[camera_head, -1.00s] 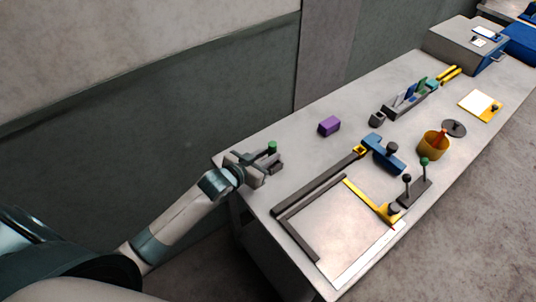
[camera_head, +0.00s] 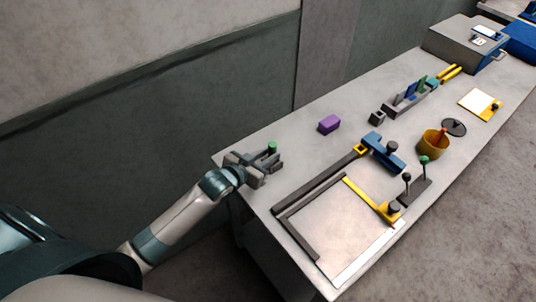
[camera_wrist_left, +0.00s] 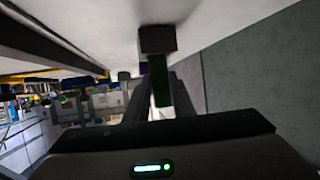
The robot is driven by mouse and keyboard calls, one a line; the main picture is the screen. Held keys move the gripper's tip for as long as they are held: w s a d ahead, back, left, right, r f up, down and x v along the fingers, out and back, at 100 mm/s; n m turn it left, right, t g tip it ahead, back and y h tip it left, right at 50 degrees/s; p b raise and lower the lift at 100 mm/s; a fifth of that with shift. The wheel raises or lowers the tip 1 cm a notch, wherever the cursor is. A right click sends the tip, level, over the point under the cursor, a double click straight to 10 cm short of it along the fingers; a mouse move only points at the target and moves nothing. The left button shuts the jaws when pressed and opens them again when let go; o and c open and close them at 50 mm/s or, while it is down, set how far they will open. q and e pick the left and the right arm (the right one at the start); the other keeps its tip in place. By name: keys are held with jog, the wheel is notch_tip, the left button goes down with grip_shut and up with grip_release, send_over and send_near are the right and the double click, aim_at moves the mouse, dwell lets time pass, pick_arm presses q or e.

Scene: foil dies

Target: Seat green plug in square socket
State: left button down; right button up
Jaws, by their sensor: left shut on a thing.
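My left gripper (camera_head: 268,160) is over the near left end of the table and shut on the green plug (camera_head: 272,146), whose green top shows above the fingers. In the left wrist view the green plug (camera_wrist_left: 162,88) is a slim bar between the fingers. A grey block (camera_wrist_left: 157,40) meets its table-side end. I cannot tell whether this block is part of the plug or a separate piece under it. A small grey block with a dark upper face (camera_head: 378,118) stands farther along the table; I cannot tell whether it is the square socket. My right gripper is not in view.
A purple block (camera_head: 329,124) stands beyond the gripper. A dark L-shaped bar (camera_head: 310,196) lies to its right. A blue fixture (camera_head: 383,153), a dark stand with two knobbed pins (camera_head: 415,192) and a yellow cup (camera_head: 432,147) are farther right. Bare table surrounds the purple block.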

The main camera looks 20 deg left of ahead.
pick_arm(q)
jog(key=shift+f+b, duration=0.55)
jog(key=shift+f, duration=0.75)
jog(key=c, duration=1.4)
grip_release()
jog(key=shift+s, duration=0.1)
jog(key=shift+c, duration=0.2)
jog(key=shift+f, duration=0.15)
jog(key=shift+s, duration=0.3)
jog(key=b+v, duration=0.4)
jog(key=v, duration=1.3)
jog(key=shift+a+r, duration=0.25)
jog(key=shift+r, duration=0.05)
